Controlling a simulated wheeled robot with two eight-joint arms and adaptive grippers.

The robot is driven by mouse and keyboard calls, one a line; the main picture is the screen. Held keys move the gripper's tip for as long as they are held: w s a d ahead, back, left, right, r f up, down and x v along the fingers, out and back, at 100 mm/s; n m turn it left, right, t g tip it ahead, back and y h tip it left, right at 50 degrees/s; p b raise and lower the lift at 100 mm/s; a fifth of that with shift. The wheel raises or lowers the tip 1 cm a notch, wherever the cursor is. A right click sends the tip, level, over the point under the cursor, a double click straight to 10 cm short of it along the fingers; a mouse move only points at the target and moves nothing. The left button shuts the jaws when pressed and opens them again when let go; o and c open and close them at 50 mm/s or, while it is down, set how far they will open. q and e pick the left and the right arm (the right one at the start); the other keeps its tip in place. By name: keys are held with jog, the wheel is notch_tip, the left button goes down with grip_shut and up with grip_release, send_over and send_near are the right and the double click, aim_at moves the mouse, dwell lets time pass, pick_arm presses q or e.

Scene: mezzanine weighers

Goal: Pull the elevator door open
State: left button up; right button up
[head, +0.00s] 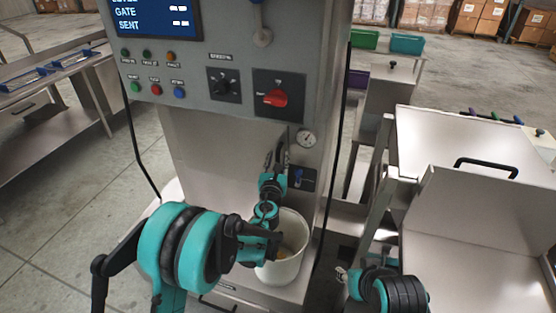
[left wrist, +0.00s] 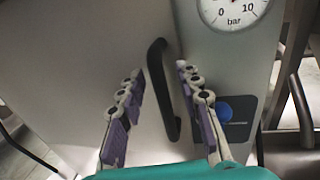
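The elevator door appears to be the plain grey metal panel (head: 205,150) on the front of the cabinet below the control box; it also fills the left of the left wrist view (left wrist: 75,70). Its black upright handle (left wrist: 168,100) shows in the left wrist view. My left gripper (left wrist: 160,72) is open, with one purple-padded finger on each side of the handle and gaps visible. In the head view my left gripper (head: 276,158) is small and dark against the panel, and the arm partly hides the handle area. My right arm is at the lower right; its fingers (head: 341,275) are too small to judge.
A white bucket (head: 297,262) stands below the left gripper. The control box (head: 205,60) overhangs above. A metal bin with a black-handled lid (head: 460,205) stands at right.

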pick_arm(q)
jog(key=shift+w, duration=0.2)
grip_shut()
dwell(0.3)
